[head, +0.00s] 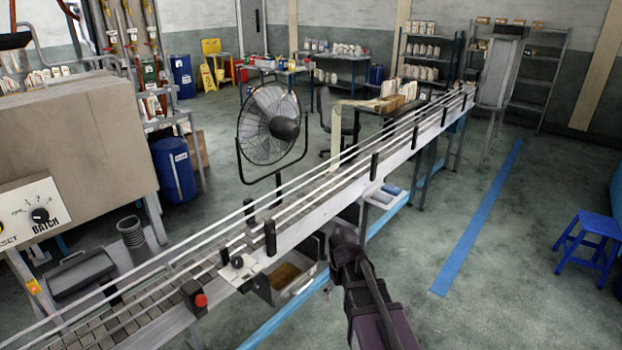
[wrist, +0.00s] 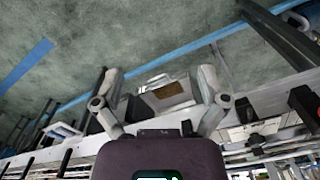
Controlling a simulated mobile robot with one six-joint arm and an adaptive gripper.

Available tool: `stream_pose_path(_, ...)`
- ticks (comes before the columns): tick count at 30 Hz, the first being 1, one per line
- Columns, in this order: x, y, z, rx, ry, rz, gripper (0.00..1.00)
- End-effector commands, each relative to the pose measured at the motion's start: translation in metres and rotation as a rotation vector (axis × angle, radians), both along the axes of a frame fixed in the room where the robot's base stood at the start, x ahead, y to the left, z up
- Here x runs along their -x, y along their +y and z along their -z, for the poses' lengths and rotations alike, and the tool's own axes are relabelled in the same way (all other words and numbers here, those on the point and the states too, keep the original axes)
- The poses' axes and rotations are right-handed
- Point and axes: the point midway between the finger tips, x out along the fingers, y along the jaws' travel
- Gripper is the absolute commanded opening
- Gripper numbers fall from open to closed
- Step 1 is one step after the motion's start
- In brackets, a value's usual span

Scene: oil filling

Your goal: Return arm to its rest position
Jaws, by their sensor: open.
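My arm (head: 370,300) shows in the lower middle of the head view, in front of the near side of the conveyor (head: 325,207). Its gripper end is hard to make out there. In the wrist view my gripper (wrist: 161,80) has its two fingers spread wide apart with nothing between them. Beyond the fingers is a metal box (wrist: 167,99) with brown contents. The same metal box (head: 303,288) sits under the conveyor edge in the head view, left of my arm. I cannot tell how far the fingers are from it.
The conveyor with its rails runs diagonally from lower left to upper right. A black fan (head: 268,125) stands behind it. A red button (head: 201,300) is on its near side. A blue stool (head: 590,240) stands at the right. The floor between stool and conveyor is clear.

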Motion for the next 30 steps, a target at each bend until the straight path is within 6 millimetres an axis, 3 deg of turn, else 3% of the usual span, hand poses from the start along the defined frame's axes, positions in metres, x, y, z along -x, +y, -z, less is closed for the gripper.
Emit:
stream_pose_path(3, 0.031, -0.024, 0.008, 0.000, 0.000, 0.123, 0.93)
stream_pose_path(10, 0.068, -0.056, 0.015, 0.000, 0.000, 0.327, 0.93)
stream_pose_path(30, 0.071, -0.060, 0.015, 0.000, -0.001, 0.363, 0.93)
